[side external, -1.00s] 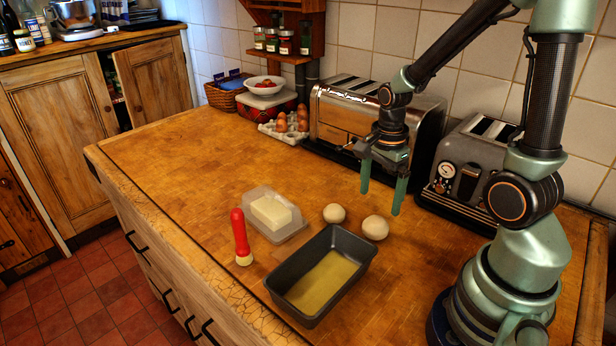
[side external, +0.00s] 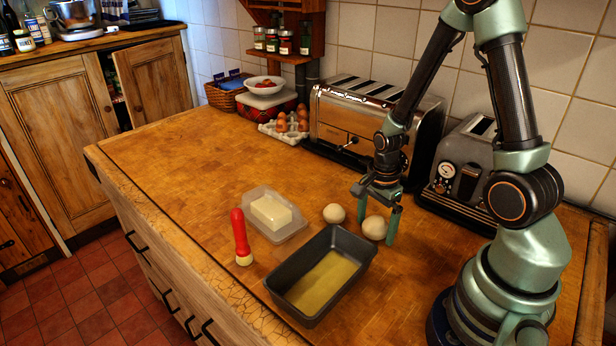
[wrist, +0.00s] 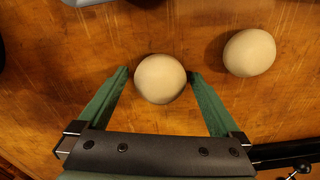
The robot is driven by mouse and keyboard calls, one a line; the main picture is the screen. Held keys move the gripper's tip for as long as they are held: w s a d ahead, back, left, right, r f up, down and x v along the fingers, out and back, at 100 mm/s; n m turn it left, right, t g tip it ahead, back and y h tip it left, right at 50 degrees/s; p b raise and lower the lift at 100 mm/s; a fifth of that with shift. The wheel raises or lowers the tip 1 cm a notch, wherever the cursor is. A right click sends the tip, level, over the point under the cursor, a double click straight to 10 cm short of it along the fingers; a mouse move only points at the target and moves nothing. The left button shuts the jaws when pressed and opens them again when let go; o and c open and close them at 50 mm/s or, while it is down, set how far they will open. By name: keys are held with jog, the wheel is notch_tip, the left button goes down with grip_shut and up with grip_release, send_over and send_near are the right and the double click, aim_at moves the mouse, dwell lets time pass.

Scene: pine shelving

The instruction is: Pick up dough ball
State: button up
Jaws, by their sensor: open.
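Two pale, round dough balls sit on the wooden worktop. The nearer dough ball (side external: 374,228) is right of the farther dough ball (side external: 334,213) in the side view. My gripper (side external: 377,228) is open and low over the worktop, its fingers on either side of the nearer ball. In the wrist view, one dough ball (wrist: 160,79) lies between the tips of my open gripper (wrist: 160,76), with a small gap on the left and little or none on the right. The other dough ball (wrist: 249,53) is outside the right finger.
A dark loaf tin (side external: 359,262) with a greased base stands just in front of the balls. A butter dish (side external: 289,232) and a red-handled brush (side external: 240,235) lie to the left. Two toasters (side external: 340,125) (side external: 468,168) stand behind. The worktop's left part is clear.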

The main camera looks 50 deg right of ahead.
aim_at(376, 219)
jog(key=c, duration=0.6)
notch_tip(376, 219, up, 19)
jog(key=a, duration=1)
jog(key=a+f, duration=0.8)
jog(key=a, duration=0.1)
dwell(0.4)
jog(key=shift+f, duration=0.15)
dwell(0.5)
jog(key=shift+f, duration=2.7)
